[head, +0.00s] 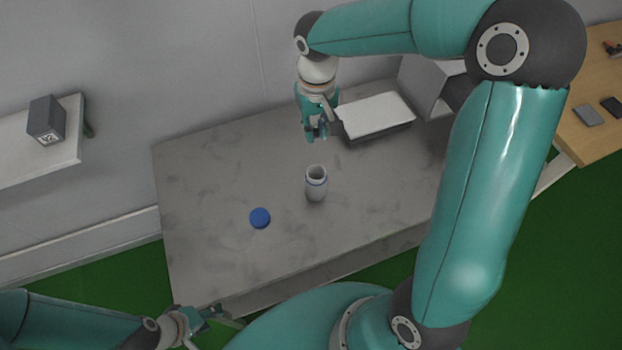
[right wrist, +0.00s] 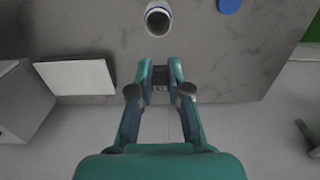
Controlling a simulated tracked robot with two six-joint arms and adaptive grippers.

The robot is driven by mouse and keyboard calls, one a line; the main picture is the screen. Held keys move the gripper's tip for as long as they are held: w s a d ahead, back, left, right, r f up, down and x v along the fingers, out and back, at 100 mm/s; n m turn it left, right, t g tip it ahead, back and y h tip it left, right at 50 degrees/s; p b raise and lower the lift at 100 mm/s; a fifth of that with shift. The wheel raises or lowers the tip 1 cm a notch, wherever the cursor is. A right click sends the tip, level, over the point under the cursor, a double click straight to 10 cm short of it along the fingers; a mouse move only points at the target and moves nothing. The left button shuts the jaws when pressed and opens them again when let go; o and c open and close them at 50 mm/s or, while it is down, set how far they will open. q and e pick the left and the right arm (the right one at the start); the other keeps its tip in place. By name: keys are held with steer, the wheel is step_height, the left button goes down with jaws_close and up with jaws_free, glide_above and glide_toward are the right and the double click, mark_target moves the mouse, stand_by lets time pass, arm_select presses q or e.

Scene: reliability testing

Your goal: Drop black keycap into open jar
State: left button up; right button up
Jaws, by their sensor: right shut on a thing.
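A white open jar (head: 316,186) with a blue band stands upright on the grey table. Its round mouth also shows in the right wrist view (right wrist: 158,20). My right gripper (head: 318,135) is above the table, behind the jar and apart from it. In the right wrist view its fingers (right wrist: 160,72) are shut on a small dark thing, the black keycap (right wrist: 160,86), mostly hidden between the fingertips. My left gripper (head: 222,316) is at the table's front edge, its fingers apart and empty.
A blue lid (head: 259,218) lies flat left of the jar. A shallow tray with a white top (head: 378,115) and a grey box (head: 428,86) stand at the back right. The left part of the grey table (head: 205,190) is clear. A wooden table (head: 590,132) is at the right.

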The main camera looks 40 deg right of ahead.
steer(key=shift+s+d, duration=0.15)
steer(key=shift+s, duration=0.05)
steer(key=b, duration=0.7)
glide_toward(316, 183)
steer(key=w+d+f, duration=0.1)
steer(key=w, duration=0.1)
steer(key=shift+s+d, duration=0.1)
steer(key=shift+d, duration=0.1)
steer(key=shift+f, duration=0.1)
steer(key=f+b, duration=0.2)
steer(key=b, duration=0.1)
steer(key=shift+s+f, duration=0.25)
steer(key=shift+s, duration=0.15)
steer(key=shift+w+f, duration=0.1)
steer(key=shift+w, duration=0.1)
